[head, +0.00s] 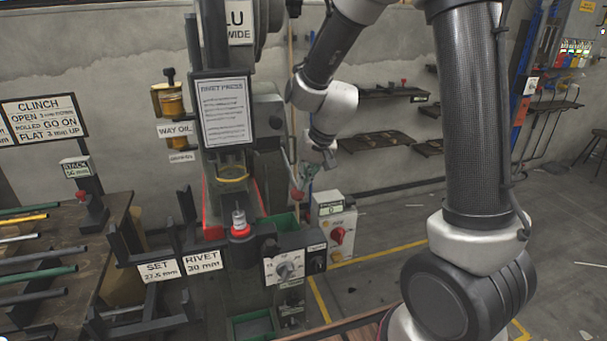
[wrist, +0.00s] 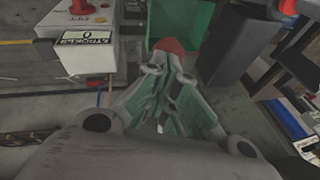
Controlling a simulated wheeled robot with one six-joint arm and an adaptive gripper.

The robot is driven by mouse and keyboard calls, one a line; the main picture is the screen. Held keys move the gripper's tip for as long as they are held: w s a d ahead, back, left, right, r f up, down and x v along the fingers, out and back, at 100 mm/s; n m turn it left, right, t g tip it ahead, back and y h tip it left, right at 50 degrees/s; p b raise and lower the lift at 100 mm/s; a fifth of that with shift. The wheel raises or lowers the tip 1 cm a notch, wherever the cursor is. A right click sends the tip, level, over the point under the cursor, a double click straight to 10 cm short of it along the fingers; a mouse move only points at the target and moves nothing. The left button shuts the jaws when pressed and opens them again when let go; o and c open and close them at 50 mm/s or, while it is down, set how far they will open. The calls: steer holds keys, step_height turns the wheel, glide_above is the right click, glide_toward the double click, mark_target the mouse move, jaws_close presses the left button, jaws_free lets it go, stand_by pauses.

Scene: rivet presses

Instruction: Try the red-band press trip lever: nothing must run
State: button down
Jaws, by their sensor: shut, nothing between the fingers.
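The rivet press (head: 222,110) stands left of centre in the head view, with a red edge low on its frame. A red knob (head: 297,195), apparently the trip lever's end, shows at the press's right side. My gripper (head: 306,180) is just above it, pointing down. In the wrist view my gripper (wrist: 168,62) is shut and empty, with green pads, and the red knob (wrist: 169,45) sits right at its fingertips. I cannot tell whether they touch. The white control box (head: 333,228) has a counter reading 0; its STROKES label (wrist: 86,37) shows in the wrist view.
A panel with a dial (head: 285,268) is on the press front. A green bin (wrist: 184,25) lies beyond the knob. A rack of rods (head: 40,250) stands at the left. Wall shelves (head: 385,140) are behind my arm. Open floor with yellow lines lies to the right.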

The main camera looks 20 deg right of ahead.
stand_by(0.6)
steer(key=s+v, duration=0.1)
steer(key=v, duration=1.2)
steer(key=shift+s+d+f, duration=0.3)
steer(key=shift+s+f, duration=0.05)
steer(key=shift+s, duration=0.05)
